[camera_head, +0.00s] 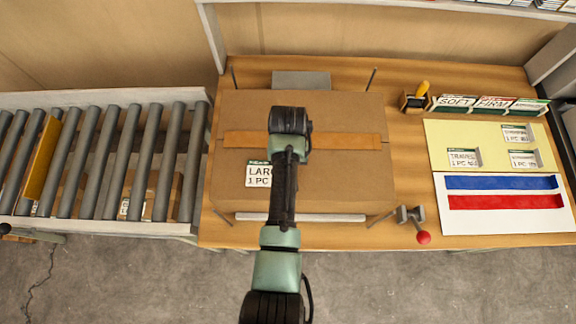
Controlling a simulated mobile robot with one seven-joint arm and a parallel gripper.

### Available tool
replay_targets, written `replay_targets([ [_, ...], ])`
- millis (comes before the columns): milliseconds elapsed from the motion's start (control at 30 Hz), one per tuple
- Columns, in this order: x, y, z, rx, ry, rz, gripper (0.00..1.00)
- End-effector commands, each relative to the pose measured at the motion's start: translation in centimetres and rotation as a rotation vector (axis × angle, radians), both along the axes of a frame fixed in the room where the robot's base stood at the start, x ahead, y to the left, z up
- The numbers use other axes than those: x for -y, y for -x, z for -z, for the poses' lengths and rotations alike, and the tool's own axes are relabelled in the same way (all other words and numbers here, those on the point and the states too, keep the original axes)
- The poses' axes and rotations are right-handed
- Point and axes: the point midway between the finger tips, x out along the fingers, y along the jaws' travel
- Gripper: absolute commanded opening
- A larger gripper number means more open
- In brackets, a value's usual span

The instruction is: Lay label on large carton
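The large carton (348,112) is a closed brown box on the wooden table, with a tan tape strip across its top. A white label (258,175) with a green top edge, reading "LAR… 1 PC", shows at the left front of the carton top. My arm covers its right part, and I cannot tell whether it lies flat on the carton or is held above it. My arm reaches over the carton from the front. My gripper's fingers are hidden beneath the wrist, so I cannot see what they touch.
A roller conveyor (102,160) stands left, with a carton beneath. At right are a yellow board (490,139) with several labels, a white sheet (505,217) with blue and red strips, a label rack (490,104), and a red-knobbed clamp (423,237) at the table's front edge.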

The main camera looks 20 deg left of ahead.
Motion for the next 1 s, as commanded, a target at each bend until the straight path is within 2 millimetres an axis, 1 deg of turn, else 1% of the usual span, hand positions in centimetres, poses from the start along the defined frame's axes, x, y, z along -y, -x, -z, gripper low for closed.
replay_targets([
  [233,0.0,0.0,0.3,0.000,0.000,0.000,0.00],
  [267,0.0,0.0,0.3,0.001,0.000,0.000,0.04],
  [300,0.0,0.0,0.3,0.001,0.000,0.000,0.12],
  [433,0.0,0.0,0.3,0.001,0.000,0.000,0.35],
  [767,0.0,0.0,0.2,0.001,0.000,0.000,0.36],
  [1000,0.0,0.0,-1.3,0.001,0.000,0.000,0.36],
])
